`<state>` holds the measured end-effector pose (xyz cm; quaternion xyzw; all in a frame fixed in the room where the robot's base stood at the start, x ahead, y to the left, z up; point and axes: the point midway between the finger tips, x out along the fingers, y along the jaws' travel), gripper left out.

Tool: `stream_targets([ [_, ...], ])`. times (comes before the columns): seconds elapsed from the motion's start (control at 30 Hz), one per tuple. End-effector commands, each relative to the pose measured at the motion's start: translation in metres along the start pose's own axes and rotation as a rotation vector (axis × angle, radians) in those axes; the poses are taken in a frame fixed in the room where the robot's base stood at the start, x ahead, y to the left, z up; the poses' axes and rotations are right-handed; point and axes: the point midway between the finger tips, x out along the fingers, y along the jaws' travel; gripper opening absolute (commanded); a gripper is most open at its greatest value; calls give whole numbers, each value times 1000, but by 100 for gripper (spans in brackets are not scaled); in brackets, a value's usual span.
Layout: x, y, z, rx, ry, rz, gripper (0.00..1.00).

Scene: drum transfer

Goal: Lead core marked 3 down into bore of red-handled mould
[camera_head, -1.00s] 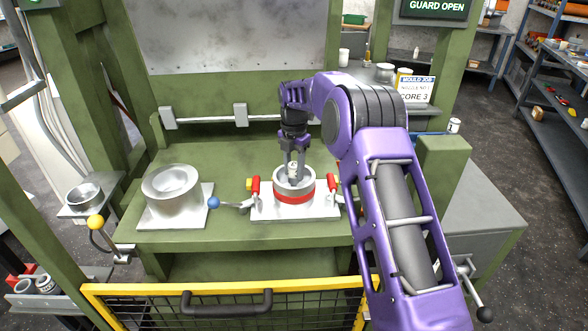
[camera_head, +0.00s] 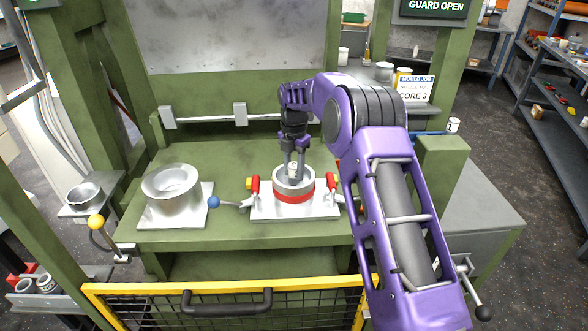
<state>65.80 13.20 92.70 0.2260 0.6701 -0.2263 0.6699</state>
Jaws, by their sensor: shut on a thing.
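The red-handled mould (camera_head: 293,197) is a round metal ring with a red band on a pale plate, a red handle on each side. It stands on the green press bed. My gripper (camera_head: 294,172) points straight down over its bore, shut on a small pale core (camera_head: 293,170). The core appears upright between the fingers, at or just inside the bore's opening. Its lower end is hidden by the mould's rim, and its marking is too small to read. A job card (camera_head: 415,88) at the back reads CORE 3.
A small metal cup (camera_head: 85,196) sits at far left. The yellow-framed guard (camera_head: 225,302) runs across the front. A white pot marked 1 or 2 (camera_head: 453,125) stands at right.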

Motion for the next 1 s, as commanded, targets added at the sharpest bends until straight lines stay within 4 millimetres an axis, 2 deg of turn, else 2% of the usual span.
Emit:
stream_targets([
  [1.0, 30, 0, 0, 0, 0, 1, 0],
])
